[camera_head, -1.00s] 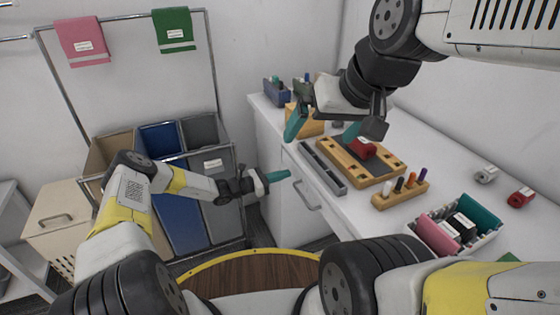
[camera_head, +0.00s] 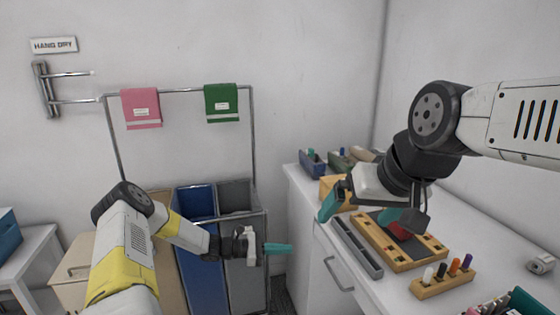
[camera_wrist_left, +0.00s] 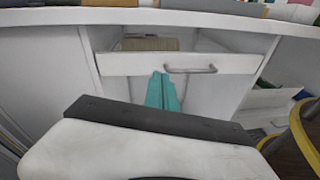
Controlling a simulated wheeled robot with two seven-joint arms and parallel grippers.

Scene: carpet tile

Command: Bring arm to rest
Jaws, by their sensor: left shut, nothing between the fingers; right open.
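My left gripper (camera_head: 278,248) has its teal fingers shut and empty, in front of the grey bin and left of the white counter. In the left wrist view its fingers (camera_wrist_left: 163,92) point at a white drawer front (camera_wrist_left: 180,64). My right gripper (camera_head: 360,212) is open over the counter, its teal fingers spread above the left part of a wooden tray (camera_head: 428,248). A red object (camera_head: 400,230) sits on the tray beside the right finger. Whether they touch I cannot tell.
Blue (camera_head: 200,255) and grey (camera_head: 238,275) bins stand under a rail with a pink towel (camera_head: 141,108) and a green towel (camera_head: 220,103). A grey channel (camera_head: 357,247) and a marker holder (camera_head: 443,284) lie by the tray. In the left wrist view, the drawer appears slightly open.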

